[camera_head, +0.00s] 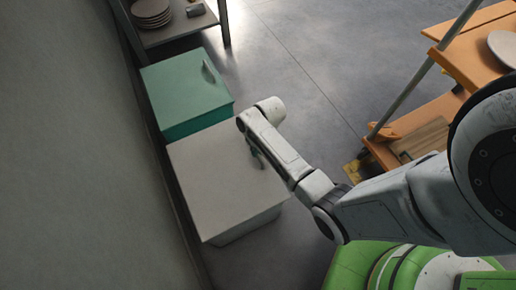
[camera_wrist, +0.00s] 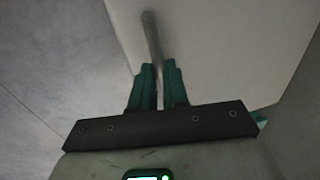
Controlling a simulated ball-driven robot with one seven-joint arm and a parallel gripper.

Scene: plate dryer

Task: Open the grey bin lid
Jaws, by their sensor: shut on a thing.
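The grey bin (camera_head: 222,180) stands on the floor against the wall, with its flat pale lid facing up and looking closed. In the wrist view the lid (camera_wrist: 215,40) fills much of the upper picture. A thin bar handle (camera_wrist: 151,35) stands out from it. My gripper (camera_wrist: 157,68) has its two green fingers on either side of the handle's near end and is shut on it. In the head view my gripper (camera_head: 257,158) is at the right part of the lid, partly hidden by my wrist, and the handle is hidden there.
A teal bin (camera_head: 185,90) with a handle on its lid stands right behind the grey bin. A shelf (camera_head: 180,25) with stacked plates is at the top left. An orange rack (camera_head: 470,60) stands at the right. The floor (camera_head: 290,60) between them is clear.

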